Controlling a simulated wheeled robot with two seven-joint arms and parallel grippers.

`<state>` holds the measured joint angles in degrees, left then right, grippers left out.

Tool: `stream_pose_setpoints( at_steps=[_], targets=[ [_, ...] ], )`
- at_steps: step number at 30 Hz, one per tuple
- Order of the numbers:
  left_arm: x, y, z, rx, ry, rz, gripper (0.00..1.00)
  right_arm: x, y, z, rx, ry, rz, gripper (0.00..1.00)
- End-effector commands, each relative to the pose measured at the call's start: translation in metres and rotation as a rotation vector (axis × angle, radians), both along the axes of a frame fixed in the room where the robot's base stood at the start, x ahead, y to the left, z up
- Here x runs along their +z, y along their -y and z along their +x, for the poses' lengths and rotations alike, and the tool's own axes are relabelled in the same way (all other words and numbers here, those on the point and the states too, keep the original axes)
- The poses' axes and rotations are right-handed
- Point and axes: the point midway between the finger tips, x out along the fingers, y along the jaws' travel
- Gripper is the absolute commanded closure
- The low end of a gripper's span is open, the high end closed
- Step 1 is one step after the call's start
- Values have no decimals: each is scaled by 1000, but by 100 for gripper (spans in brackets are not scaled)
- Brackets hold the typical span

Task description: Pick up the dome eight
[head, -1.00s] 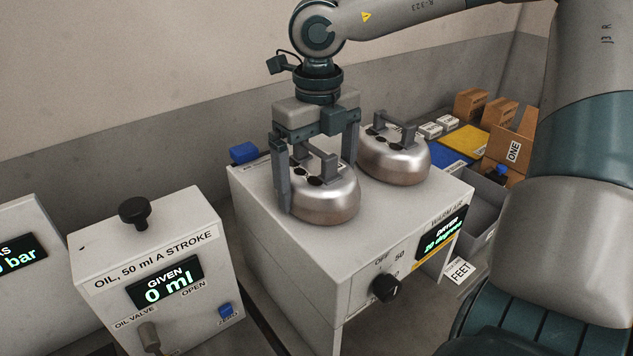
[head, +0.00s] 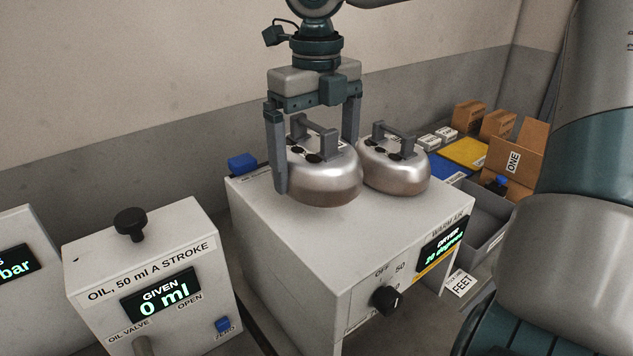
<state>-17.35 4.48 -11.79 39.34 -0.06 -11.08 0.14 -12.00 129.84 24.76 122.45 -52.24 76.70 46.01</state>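Two shiny metal domes with grey bar handles are at the dryer. The near dome (head: 325,181) is between the fingers of my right gripper (head: 316,150) and appears lifted a little above the dryer top, roughly level. The fingers stand wide, one on each side of it, and their contact is partly hidden. The other dome (head: 395,168) sits on the dryer top behind and to the right. I cannot read a number on either dome, so I cannot tell which is dome eight. My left gripper is not in view.
The dryer (head: 290,235) has a knob (head: 386,300) and a display. An oil unit (head: 150,285) reading 0 ml stands at the left. At the right are a grey bin (head: 487,235), a yellow tray (head: 465,152) and cardboard boxes (head: 515,157). The dryer's front top is clear.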

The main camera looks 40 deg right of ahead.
Motion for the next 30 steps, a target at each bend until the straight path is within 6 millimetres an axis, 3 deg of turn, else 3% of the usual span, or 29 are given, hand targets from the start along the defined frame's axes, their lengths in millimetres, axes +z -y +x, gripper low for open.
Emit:
stream_pose_setpoints(
  at_steps=[7,15,21,30],
  targets=[
    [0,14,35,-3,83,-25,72,53,0,2,-3,8,-1,55],
    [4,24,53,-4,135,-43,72,101,0,1,-2,6,0,55],
    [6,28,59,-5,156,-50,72,120,0,0,-2,3,0,55],
    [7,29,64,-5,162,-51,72,125,0,0,0,2,1,55]
  ],
)
